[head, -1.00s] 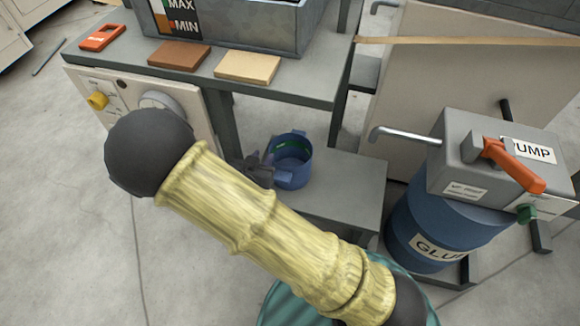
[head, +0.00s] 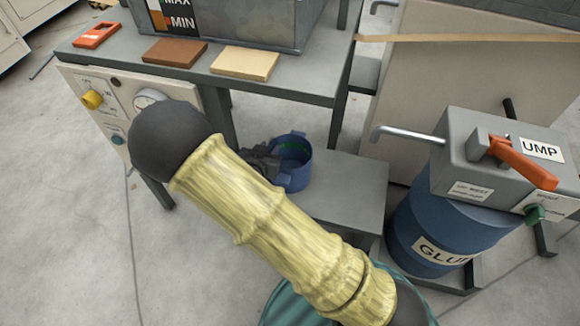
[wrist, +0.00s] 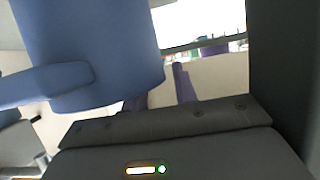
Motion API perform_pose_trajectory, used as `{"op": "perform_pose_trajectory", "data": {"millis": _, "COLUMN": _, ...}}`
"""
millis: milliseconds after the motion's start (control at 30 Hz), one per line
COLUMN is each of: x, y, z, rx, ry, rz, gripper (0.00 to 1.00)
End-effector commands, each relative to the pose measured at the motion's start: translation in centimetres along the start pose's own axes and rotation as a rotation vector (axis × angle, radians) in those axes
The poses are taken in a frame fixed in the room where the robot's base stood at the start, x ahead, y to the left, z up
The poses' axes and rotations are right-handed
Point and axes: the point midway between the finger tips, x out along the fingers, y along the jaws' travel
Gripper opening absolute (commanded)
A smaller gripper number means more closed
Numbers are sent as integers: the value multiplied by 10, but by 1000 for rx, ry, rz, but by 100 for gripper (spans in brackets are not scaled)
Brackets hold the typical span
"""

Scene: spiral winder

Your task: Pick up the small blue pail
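The small blue pail (head: 297,168) stands upright on the low grey shelf (head: 345,190), with some green showing inside its rim. My gripper (head: 264,160) is dark and sits at the pail's left side, overlapping it in the head view, where its fingers are hard to make out. In the wrist view the pail (wrist: 95,45) fills the upper left, with a blue bar-like part (wrist: 45,84) across its front. One dark finger (wrist: 282,70) stands at the right, apart from the pail. The other finger is not visible. The gripper looks open, with nothing visibly clamped.
The workbench (head: 300,92) stands above and behind the shelf, with a brown block (head: 175,52), a tan block (head: 245,63) and a grey tank (head: 240,25) on top. A blue glue drum (head: 440,225) with a grey pump (head: 500,165) stands to the right. The shelf's right part is clear.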

Motion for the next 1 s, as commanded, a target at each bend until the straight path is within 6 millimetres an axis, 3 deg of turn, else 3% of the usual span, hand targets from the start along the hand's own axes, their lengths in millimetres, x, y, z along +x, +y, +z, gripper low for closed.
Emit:
{"op": "perform_pose_trajectory", "data": {"millis": 400, "x": -1, "y": 0, "z": 0, "rx": 0, "ry": 0, "rz": 0, "gripper": 28}}
{"op": "perform_pose_trajectory", "data": {"millis": 567, "x": -1, "y": 0, "z": 0, "rx": 0, "ry": 0, "rz": 0, "gripper": 0}}
{"op": "perform_pose_trajectory", "data": {"millis": 1000, "x": -1, "y": 0, "z": -2, "rx": 1, "ry": 0, "rz": 0, "gripper": 0}}
